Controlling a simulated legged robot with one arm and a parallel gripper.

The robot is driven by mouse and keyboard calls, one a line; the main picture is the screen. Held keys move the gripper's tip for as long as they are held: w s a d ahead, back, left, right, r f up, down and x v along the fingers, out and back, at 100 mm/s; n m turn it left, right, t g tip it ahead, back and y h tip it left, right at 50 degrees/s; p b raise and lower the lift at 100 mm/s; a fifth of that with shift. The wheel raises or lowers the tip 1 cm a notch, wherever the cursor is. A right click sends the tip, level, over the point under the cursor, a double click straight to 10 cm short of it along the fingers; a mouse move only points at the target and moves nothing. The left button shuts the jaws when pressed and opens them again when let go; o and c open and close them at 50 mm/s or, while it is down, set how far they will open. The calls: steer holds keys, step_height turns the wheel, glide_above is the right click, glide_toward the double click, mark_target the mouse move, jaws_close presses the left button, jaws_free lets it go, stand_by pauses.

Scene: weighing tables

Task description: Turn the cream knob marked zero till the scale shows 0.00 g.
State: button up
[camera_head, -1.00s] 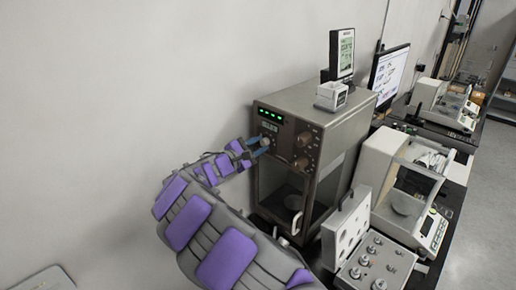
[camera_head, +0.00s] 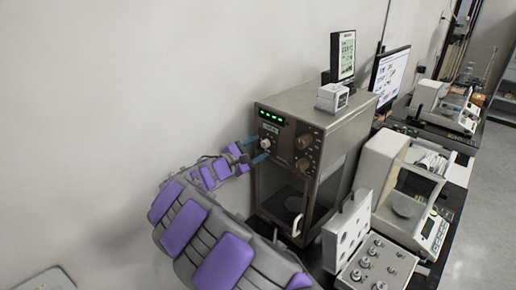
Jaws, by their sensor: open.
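The scale (camera_head: 311,120) is a grey box with a dark brown front panel and a glass-doored chamber below. Green lit marks (camera_head: 271,115) show at the top of its panel, too small to read. The cream knob (camera_head: 265,143) sits at the left of the panel, below a small pale label window (camera_head: 270,128). Its marking cannot be read. My gripper (camera_head: 262,151) is open at the panel, its blue fingertips close to the knob. I cannot tell whether they touch it.
Brown knobs (camera_head: 303,142) sit right of the cream one. A small white box (camera_head: 332,97) and a display (camera_head: 342,54) stand at the scale's top. A weight set (camera_head: 376,262) and a white balance (camera_head: 386,150) stand to the right.

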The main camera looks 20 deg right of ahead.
steer(key=p+v, duration=0.2)
steer(key=v, duration=1.4)
steer(key=shift+a, duration=0.3)
steer(key=shift+d, duration=0.1)
steer(key=s+d+r+m+g+y, duration=0.25)
steer(key=s+d+m+g, duration=0.35)
steer(key=s, duration=0.5)
steer(key=s+d+r+m+g+y, duration=0.1)
steer(key=s+d+m+g+y, duration=0.25)
steer(key=s+d, duration=0.6)
steer(key=s+a+f+m+y, duration=0.2)
steer(key=s+a+y, duration=0.3)
steer(key=s+a, duration=0.4)
steer(key=s+a+f+m+t+y, duration=0.1)
steer(key=s+a+f+m+y, duration=0.1)
steer(key=s+a+f+y, duration=0.3)
steer(key=s+a+y, duration=0.1)
steer(key=s+a, duration=0.3)
steer(key=s, duration=0.5)
steer(key=shift+s+f, duration=0.25)
steer(key=shift+d+t, duration=0.1)
steer(key=shift+t, duration=0.15)
